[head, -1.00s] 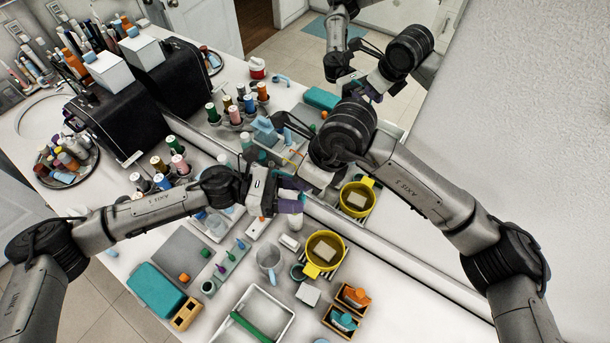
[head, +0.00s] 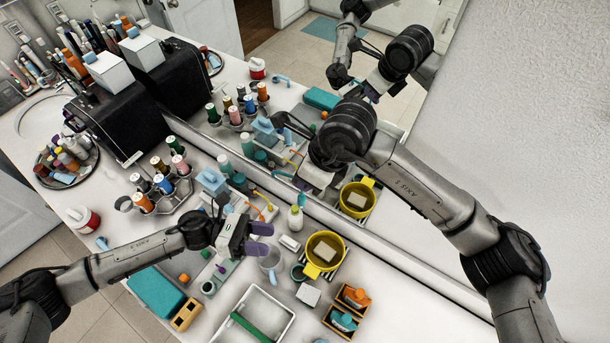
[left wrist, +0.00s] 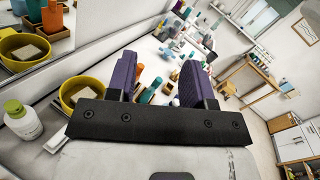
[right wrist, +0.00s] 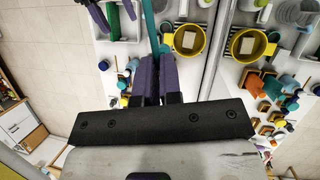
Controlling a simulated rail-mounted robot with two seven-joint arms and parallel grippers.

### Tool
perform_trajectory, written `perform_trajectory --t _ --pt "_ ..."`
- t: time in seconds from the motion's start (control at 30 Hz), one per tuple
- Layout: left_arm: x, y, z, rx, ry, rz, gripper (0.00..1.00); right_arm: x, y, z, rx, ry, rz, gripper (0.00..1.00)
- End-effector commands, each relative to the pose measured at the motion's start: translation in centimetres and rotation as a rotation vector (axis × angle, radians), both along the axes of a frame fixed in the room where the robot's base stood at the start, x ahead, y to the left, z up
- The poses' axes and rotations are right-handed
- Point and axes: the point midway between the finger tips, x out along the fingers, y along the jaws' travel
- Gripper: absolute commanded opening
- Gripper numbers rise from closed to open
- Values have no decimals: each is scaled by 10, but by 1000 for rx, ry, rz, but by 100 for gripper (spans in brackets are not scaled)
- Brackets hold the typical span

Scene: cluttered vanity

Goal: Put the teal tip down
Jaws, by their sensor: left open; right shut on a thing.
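The teal tip (right wrist: 151,28) shows in the right wrist view as a long teal stick running up from between the purple fingers of my right gripper (right wrist: 156,70), which is shut on it. In the head view, my right arm hides the tip and its fingers.
A white tray (head: 287,317) with a green-handled tool lies at the front. The mirror runs along the back. Some bare counter lies at the lower right.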

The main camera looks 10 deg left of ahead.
Motion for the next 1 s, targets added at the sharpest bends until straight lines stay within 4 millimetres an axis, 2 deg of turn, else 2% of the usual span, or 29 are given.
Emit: perform_trajectory --t 0.03,0.1,0.2,0.3,0.4,0.5,0.57,0.67,0.8,1.0 --pt "-22 -14 -20 -34 64 -8 47 0 0 0 0 0 0 0" --pt "-48 -32 -40 -88 138 -7 47 0 0 0 0 0 0 0" --pt "-84 -60 -52 -190 230 4 47 0 0 0 0 0 0 0" --pt "-115 -85 -48 -313 305 32 47 0 0 0 0 0 0 0" --pt "-138 -102 -33 -456 367 85 47 0 0 0 0 0 0 0" --pt "-147 -108 -13 -587 429 196 47 0 0 0 0 0 0 0" --pt "-144 -105 -3 -645 473 303 47 0 0 0 0 0 0 0" --pt "-128 -85 6 -721 609 532 47 0 0 0 0 0 0 0" --pt "-104 -43 4 -794 863 804 47 0 0 0 0 0 0 0" --pt "-80 17 -3 -934 1250 1084 47 0 0 0 0 0 0 0"
